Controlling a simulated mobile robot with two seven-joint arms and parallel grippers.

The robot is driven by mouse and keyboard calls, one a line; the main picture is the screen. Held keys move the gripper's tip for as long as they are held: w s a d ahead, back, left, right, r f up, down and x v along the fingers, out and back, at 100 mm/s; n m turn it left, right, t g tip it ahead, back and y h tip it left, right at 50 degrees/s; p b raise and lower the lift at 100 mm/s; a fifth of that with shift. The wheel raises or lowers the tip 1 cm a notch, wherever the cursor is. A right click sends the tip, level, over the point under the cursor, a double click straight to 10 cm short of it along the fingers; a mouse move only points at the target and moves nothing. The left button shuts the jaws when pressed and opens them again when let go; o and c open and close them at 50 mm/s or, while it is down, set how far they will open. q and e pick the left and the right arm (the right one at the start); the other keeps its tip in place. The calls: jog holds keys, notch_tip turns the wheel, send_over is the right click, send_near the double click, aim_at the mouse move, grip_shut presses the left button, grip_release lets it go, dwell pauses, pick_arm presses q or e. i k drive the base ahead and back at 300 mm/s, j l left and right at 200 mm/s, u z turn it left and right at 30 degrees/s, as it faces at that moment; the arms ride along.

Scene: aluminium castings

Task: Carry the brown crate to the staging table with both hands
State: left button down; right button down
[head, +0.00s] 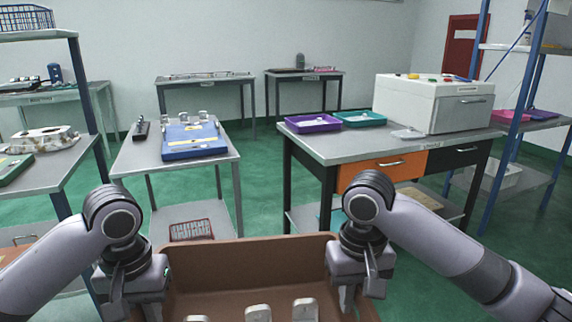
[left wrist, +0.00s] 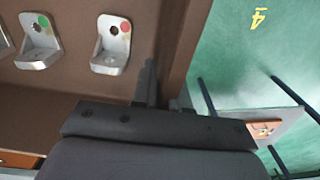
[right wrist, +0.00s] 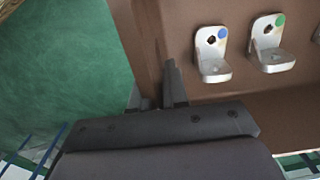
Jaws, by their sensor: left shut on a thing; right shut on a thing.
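The brown crate (head: 245,262) is at the bottom of the head view, in front of me. It holds several grey L-shaped aluminium castings (head: 305,310), some with coloured dots in the wrist views. My left gripper (head: 148,305) is shut on the crate's left wall; the crate wall (left wrist: 185,45) also shows in the left wrist view. My right gripper (head: 356,292) is shut on its right wall, also seen in the right wrist view (right wrist: 143,40). The crate's near side is out of the head view. I cannot tell which table is the staging table.
A narrow table (head: 220,158) with a blue tray (head: 190,152) stands ahead left. A workbench (head: 345,149) with purple and teal trays and a white machine (head: 420,100) stands ahead right. Green floor (head: 262,190) is clear between them. A blue-post rack (head: 88,95) is at the left.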

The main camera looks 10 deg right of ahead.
aim_at(355, 141)
jog(key=i+z, duration=0.35)
jog(key=i+j+z, duration=0.1)
jog(key=i+z, duration=0.3)
jog(key=i, duration=0.15)
jog(key=i+l, duration=0.15)
jog(key=i, duration=0.4)
jog(key=i+l+u, duration=0.3)
jog(key=u, duration=0.2)
jog(key=i+l+u, duration=0.25)
jog(key=l+u, duration=0.25)
